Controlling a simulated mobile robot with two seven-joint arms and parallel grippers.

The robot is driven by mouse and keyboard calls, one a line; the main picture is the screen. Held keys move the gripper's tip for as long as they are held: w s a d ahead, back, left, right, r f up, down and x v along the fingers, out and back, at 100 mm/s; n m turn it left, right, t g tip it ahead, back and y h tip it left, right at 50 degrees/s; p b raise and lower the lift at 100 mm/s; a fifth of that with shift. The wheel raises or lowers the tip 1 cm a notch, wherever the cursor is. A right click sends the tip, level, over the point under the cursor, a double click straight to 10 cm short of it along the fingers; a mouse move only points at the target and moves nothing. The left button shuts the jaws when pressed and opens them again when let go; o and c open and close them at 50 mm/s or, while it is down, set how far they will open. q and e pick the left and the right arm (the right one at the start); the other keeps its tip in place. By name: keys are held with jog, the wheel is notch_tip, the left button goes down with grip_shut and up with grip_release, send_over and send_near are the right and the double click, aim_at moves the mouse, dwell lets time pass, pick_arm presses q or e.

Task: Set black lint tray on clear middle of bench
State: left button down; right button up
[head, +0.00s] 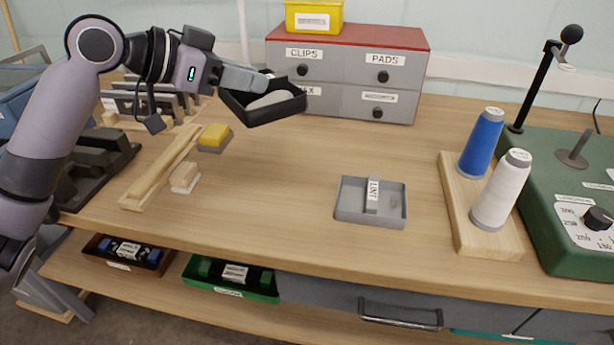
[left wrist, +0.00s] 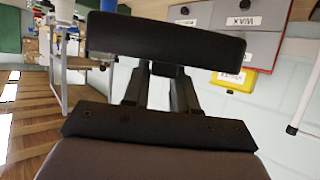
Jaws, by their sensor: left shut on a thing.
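The black lint tray (head: 280,112) is in the air at the upper middle of the head view, left of and in front of the drawer cabinet. It is tilted, and a pale rounded piece shows inside it. My left gripper (head: 262,76) is shut on its rim. In the left wrist view the black tray (left wrist: 165,38) lies across the fingertips and hides part of the background. The bench (head: 290,190) has a clear stretch of wood below and right of the tray. My right gripper is not in view.
A grey tray (head: 350,211) with a LINT label stands at the middle right. A wooden stand holds a blue cone (head: 481,145) and white cone (head: 500,195). The drawer cabinet (head: 345,76) stands behind. Wooden strips (head: 160,170) and a yellow block (head: 214,135) lie left.

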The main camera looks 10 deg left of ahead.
pick_arm(q)
notch_tip(320, 180, down, 19)
jog(key=shift+a+f+b, duration=0.1)
jog(key=shift+b, duration=0.65)
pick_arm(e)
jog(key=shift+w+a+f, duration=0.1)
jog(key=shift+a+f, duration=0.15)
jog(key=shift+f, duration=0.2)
pick_arm(q)
jog(key=shift+f, duration=0.1)
jog(key=c, duration=0.9)
grip_release()
jog(key=shift+r, duration=0.25)
jog(key=v, duration=1.1)
jog(key=shift+f+b, duration=0.2)
jog(key=shift+b, duration=0.2)
jog(key=shift+s+a+r, duration=0.3)
jog(key=shift+s, duration=0.05)
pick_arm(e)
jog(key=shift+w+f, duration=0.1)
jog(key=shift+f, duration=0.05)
